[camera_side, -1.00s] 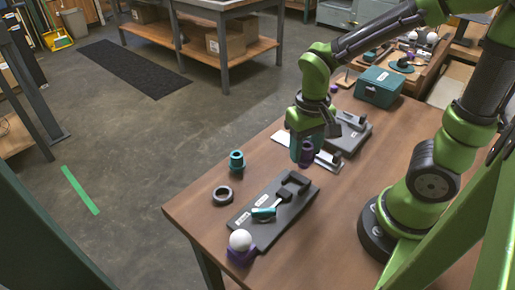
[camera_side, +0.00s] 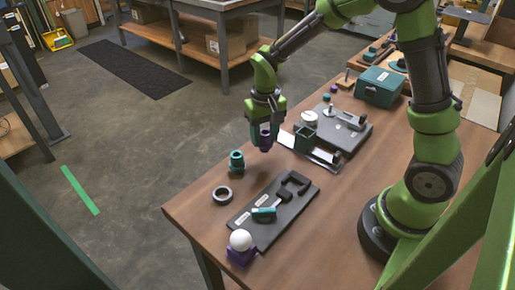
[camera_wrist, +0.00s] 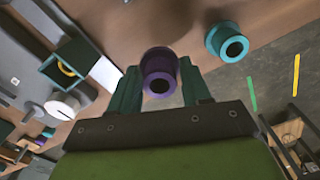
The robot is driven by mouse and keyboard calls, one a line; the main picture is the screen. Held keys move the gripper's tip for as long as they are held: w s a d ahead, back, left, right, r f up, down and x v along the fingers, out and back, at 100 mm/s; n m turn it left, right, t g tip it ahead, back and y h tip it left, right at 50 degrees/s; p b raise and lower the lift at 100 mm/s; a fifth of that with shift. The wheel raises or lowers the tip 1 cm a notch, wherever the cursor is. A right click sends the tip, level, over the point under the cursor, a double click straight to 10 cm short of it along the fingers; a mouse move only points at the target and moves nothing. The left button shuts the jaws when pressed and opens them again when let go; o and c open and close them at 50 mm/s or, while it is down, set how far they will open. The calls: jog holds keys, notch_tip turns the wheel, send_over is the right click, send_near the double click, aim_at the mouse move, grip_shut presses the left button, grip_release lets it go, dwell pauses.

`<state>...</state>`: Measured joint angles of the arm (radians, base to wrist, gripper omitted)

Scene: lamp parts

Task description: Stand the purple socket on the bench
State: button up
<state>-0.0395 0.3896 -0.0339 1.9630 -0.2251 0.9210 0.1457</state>
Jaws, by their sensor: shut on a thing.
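The purple socket (camera_side: 265,141) is held between the teal fingers of my gripper (camera_side: 265,144), over the far left side of the bench (camera_side: 190,206). It looks about upright, and its lower end seems clear of the bench top. The fingers hide part of it in the side view. In the wrist view the purple socket (camera_wrist: 160,68) sits between the two fingertips (camera_wrist: 160,85), its round opening showing. A teal socket (camera_side: 236,163) stands on the bench just left of and nearer than my gripper, apart from it; it also shows in the wrist view (camera_wrist: 228,42).
A dark ring (camera_side: 222,195) lies near the left edge. Another grey board (camera_side: 355,134), a teal open box (camera_side: 305,140) and a teal case (camera_side: 379,87) are to the right.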

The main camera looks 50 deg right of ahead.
aim_at(263, 143)
jog(key=shift+w+f, duration=0.2)
jog(key=shift+f, duration=1.6)
jog(key=shift+f, duration=0.15)
jog(key=o, duration=1.1)
jog(key=shift+c, duration=0.2)
notch_tip(263, 143, up, 12)
jog(key=s+a+r+t+y, duration=0.2)
jog(key=s+r+t, duration=0.5)
jog(key=s, duration=0.8)
notch_tip(263, 143, up, 3)
jog(key=shift+a+f+n, duration=0.1)
jog(key=shift+a+n, duration=0.2)
jog(key=shift+a, duration=0.15)
